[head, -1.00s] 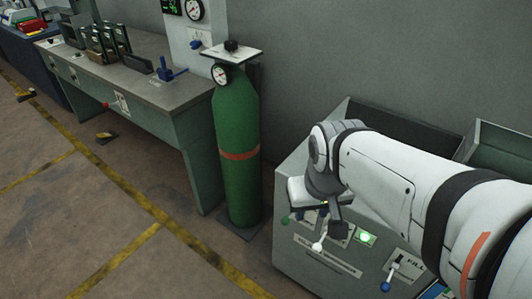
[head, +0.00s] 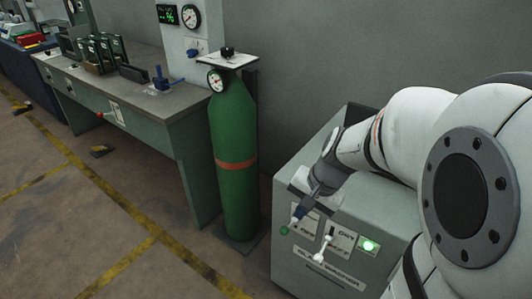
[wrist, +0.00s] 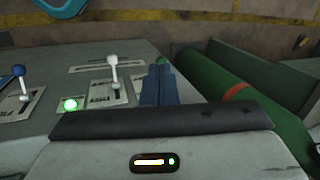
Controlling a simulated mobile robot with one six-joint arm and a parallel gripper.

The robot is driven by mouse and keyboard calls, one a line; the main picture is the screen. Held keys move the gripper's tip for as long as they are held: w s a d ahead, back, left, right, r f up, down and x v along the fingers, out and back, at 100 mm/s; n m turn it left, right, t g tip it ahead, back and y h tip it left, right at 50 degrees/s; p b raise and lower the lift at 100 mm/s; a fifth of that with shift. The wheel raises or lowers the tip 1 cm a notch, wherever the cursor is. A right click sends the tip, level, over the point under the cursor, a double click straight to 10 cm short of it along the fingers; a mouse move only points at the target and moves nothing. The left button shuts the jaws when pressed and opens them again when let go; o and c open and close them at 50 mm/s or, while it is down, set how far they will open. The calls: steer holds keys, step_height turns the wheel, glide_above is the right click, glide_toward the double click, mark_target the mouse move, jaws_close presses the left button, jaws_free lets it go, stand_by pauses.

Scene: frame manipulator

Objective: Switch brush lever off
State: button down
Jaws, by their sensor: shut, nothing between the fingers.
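The grey washer's front panel holds the levers. A green-knobbed lever (head: 284,230) is at the panel's left in the head view; its green knob also shows in the wrist view (wrist: 162,61), just past my fingertips. Its plate is partly hidden, so I cannot read a brush label. A white-knobbed lever (head: 318,259) stands beside it and shows in the wrist view (wrist: 113,62). A blue-knobbed lever (wrist: 18,72) is farther left in the wrist view. My gripper (head: 298,215) is shut and empty, its tips (wrist: 159,70) close to the green knob; I cannot tell whether they touch.
A lit green lamp (head: 368,246) is on the panel. A green gas cylinder (head: 234,160) stands left of the washer, beside a workbench (head: 170,105). The floor (head: 75,225) in front is open, with yellow lines.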

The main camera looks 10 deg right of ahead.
mark_target(284, 231)
steer(key=w+d+f+m+b, duration=0.2)
steer(key=w+d+f+m, duration=0.1)
steer(key=f, duration=0.3)
steer(key=w+d+f+m+t+y+b, duration=0.1)
steer(key=w+d+f+m+b, duration=0.1)
steer(key=w+d+f+m, duration=0.2)
step_height(284, 231, down, 3)
steer(key=shift+w+r+m+y, duration=0.25)
steer(key=shift+w+m, duration=0.3)
steer(key=shift+m, duration=0.35)
steer(key=b+x, duration=0.2)
steer(key=x, duration=0.8)
steer(key=shift+w+b, duration=0.15)
steer(key=shift+b, duration=0.15)
